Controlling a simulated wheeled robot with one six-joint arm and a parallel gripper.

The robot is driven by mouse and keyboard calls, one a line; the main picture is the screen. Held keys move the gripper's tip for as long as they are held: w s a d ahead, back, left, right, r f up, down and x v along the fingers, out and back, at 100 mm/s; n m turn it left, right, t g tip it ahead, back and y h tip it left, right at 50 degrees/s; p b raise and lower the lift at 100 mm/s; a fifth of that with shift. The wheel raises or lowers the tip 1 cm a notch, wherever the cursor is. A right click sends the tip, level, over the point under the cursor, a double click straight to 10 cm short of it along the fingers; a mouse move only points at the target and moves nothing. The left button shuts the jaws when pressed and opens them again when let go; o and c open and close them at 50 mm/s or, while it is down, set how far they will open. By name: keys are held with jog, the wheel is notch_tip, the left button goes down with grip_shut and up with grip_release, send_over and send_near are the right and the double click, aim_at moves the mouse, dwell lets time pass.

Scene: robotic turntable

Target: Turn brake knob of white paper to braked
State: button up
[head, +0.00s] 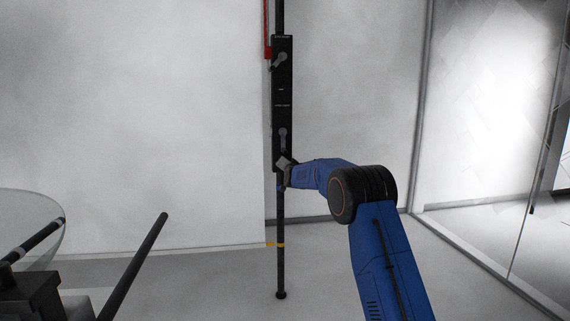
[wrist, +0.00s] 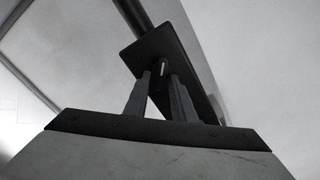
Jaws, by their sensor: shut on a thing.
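A tall black control panel (head: 283,88) is fixed on a dark upright pole, with small labels too small to read for certain. An upper grey lever knob (head: 279,62) points down and to the left. A lower grey lever knob (head: 283,134) points about straight down. I cannot tell from the labels which one is for white paper. My gripper (head: 286,160) is at the lower knob's lever end and is shut on it. In the wrist view the two fingers of my gripper (wrist: 160,78) close in by the underside of the panel (wrist: 165,50); the knob is mostly hidden there.
The pole (head: 280,265) runs down to a foot on the grey floor. A red part (head: 266,30) stands behind the panel's upper left. A glass partition (head: 490,140) is at right. A round glass top (head: 30,225) and a dark bar (head: 135,262) are at lower left.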

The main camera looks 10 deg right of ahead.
jog(key=shift+d+f+m, duration=0.1)
jog(key=shift+f+m, duration=0.1)
jog(key=shift+m, duration=1.45)
jog(key=shift+d+f+m, duration=0.1)
jog(key=shift+f+m, duration=0.05)
jog(key=shift+m, duration=1.55)
jog(key=shift+d+f+m, duration=0.1)
jog(key=shift+f+m, duration=0.1)
jog(key=shift+m, duration=1.45)
jog(key=o, duration=0.7)
jog(key=s, duration=1.7)
jog(key=shift+s, duration=0.25)
